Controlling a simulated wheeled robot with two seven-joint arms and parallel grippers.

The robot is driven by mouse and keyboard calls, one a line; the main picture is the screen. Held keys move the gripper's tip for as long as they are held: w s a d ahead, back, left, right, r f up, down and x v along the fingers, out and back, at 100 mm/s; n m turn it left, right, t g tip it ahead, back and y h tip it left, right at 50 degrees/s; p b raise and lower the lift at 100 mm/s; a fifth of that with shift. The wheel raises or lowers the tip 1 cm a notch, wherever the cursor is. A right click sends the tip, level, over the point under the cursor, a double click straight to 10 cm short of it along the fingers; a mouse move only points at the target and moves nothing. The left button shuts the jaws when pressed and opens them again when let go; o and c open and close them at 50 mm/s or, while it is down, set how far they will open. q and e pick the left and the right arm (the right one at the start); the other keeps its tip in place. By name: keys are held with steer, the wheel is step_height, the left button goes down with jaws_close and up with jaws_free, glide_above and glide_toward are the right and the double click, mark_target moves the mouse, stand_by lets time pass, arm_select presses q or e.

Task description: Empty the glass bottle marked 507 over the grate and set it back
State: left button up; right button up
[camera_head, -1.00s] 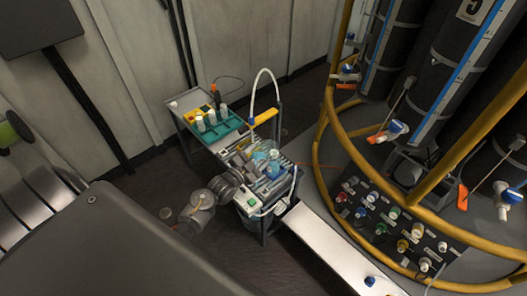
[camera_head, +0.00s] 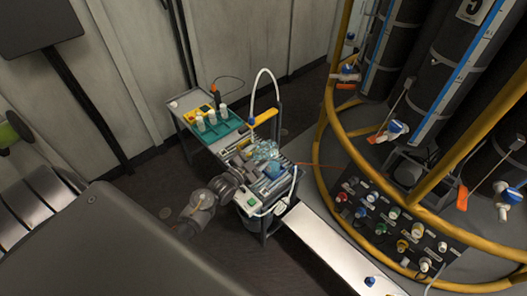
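A pale blue, clear glass bottle (camera_head: 265,151) is over the middle of the trolley, and its number cannot be read. My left arm comes in from the lower left, and its gripper (camera_head: 254,163) is at the bottle. It appears shut on it, though the fingers are small and partly hidden. The bottle looks tilted; I cannot tell whether liquid is leaving it. The slatted grate (camera_head: 283,184) is at the trolley's near end, beneath and beside the bottle. My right gripper is not in view.
A green tray (camera_head: 215,131) with white bottles stands at the trolley's far end. A yellow ring rail (camera_head: 340,135) and a valve panel (camera_head: 395,225) stand to the right. A white plank (camera_head: 318,240) runs beside the trolley.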

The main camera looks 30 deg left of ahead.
arm_select(q)
step_height(320, 180, down, 9)
steer(key=d+m+b, duration=0.3)
steer(key=m+b, duration=0.4)
steer(key=m, duration=0.6)
steer(key=a+r+m+p, duration=0.2)
steer(key=a+r+m, duration=0.4)
steer(key=m, duration=0.9)
steer(key=shift+w+a, duration=0.25)
steer(key=shift+a, duration=0.55)
